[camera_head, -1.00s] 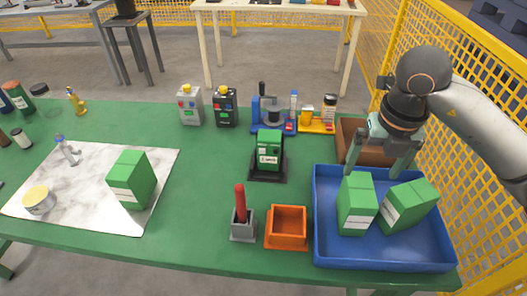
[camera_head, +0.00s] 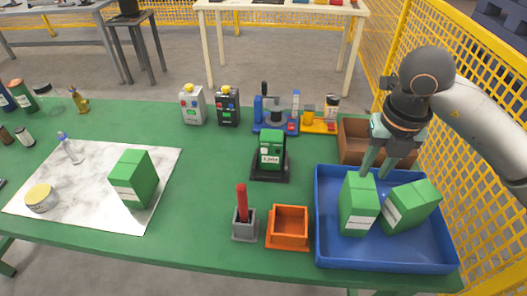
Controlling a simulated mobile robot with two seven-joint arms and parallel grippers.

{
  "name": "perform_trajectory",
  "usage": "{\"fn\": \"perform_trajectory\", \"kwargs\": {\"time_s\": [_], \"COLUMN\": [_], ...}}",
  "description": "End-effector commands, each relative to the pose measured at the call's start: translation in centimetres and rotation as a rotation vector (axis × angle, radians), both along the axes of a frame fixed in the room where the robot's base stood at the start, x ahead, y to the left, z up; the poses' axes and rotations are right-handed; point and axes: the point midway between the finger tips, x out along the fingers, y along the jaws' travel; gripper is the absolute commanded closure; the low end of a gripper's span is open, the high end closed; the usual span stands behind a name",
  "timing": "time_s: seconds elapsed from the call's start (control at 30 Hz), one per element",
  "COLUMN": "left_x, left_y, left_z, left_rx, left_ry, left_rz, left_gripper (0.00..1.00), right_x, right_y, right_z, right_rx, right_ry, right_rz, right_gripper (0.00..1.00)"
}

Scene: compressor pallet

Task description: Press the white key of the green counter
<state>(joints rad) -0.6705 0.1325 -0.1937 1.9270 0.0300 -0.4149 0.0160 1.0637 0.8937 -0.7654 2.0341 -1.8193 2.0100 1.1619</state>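The green counter (camera_head: 271,147) stands upright on a black base in the middle of the green table. A pale label or display with small dark text shows on its front; I cannot make out the white key for certain. My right gripper (camera_head: 377,173) points down over the back part of the blue tray (camera_head: 386,265), to the right of the counter and well apart from it. Its two fingers are fairly close together with a narrow gap and nothing visible between them. My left gripper is not in view.
Two green boxes (camera_head: 357,205) (camera_head: 410,207) are in the blue tray. A third box (camera_head: 133,180) stands on the marble slab (camera_head: 85,205). An orange bin (camera_head: 288,228) and a grey holder with a red stick (camera_head: 243,225) stand in front of the counter. Yellow fencing (camera_head: 465,130) runs at right.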

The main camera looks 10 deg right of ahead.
Motion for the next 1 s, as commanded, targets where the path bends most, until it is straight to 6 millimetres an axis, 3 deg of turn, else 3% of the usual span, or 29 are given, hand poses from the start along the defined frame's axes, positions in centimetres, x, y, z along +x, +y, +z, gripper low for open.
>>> {"fn": "perform_trajectory", "kwargs": {"time_s": [0.03, 0.27, 1.0], "left_x": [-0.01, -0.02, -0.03], "left_y": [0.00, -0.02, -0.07], "left_z": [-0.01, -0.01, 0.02], "left_rx": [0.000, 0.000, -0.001], "left_ry": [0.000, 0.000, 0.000], "left_rz": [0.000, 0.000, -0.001], "left_gripper": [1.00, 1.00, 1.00], "right_x": [0.00, 0.00, 0.00], "right_y": [0.00, 0.00, 0.00], "right_z": [0.00, 0.00, 0.00], "right_rx": [0.000, 0.000, 0.000], "right_ry": [0.000, 0.000, 0.000], "right_rz": [0.000, 0.000, 0.000], "right_gripper": [0.74, 1.00, 1.00]}}
